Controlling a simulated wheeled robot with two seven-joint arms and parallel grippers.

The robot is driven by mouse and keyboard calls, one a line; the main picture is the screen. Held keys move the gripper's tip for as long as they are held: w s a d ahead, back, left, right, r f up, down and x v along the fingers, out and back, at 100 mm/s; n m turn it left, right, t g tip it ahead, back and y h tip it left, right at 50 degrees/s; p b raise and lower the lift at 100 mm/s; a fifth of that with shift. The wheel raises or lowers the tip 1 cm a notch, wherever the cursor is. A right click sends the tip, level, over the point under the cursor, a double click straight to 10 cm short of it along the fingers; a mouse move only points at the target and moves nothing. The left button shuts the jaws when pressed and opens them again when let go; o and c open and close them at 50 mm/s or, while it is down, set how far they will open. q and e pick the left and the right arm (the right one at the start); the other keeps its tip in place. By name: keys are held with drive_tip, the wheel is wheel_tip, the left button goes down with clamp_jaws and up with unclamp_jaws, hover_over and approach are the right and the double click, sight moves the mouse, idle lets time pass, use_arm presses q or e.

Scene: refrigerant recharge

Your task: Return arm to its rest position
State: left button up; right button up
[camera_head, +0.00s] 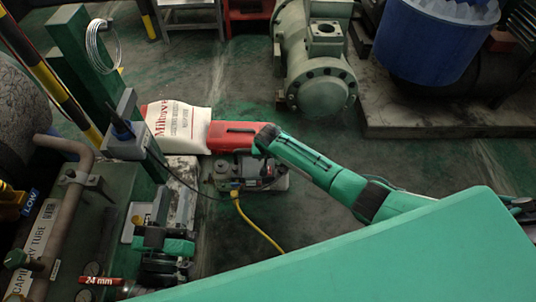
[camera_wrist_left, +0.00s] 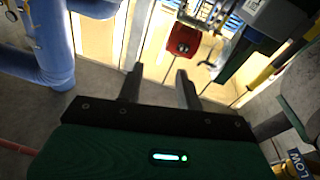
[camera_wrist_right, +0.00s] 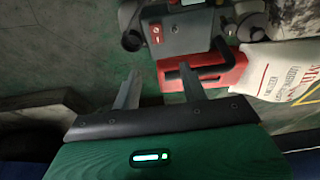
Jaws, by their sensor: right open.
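My left gripper (camera_wrist_left: 158,85) is open in the left wrist view, with nothing between its fingers. In the head view it appears at the lower left (camera_head: 153,236), partly hidden among dark parts beside the green bench. My right gripper (camera_wrist_right: 159,90) is open and empty in the right wrist view, its fingers apart in front of a red box (camera_wrist_right: 205,75) with a dark handle. In the head view my right arm reaches in from the right and ends near this red box (camera_head: 232,135); its fingers cannot be made out there.
A white sack (camera_head: 180,122) lies against the red box. A grey machine (camera_head: 262,172) with a yellow hose (camera_head: 256,226) stands near my right arm's end. A grey compressor (camera_head: 318,65) and a blue drum (camera_head: 435,35) stand behind. Pipes (camera_head: 68,205) crowd the left.

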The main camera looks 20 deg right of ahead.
use_arm(q)
drive_tip(key=shift+s+d+f+g, duration=0.15)
drive_tip(key=shift+f+g, duration=0.25)
drive_tip(key=shift+f, duration=0.2)
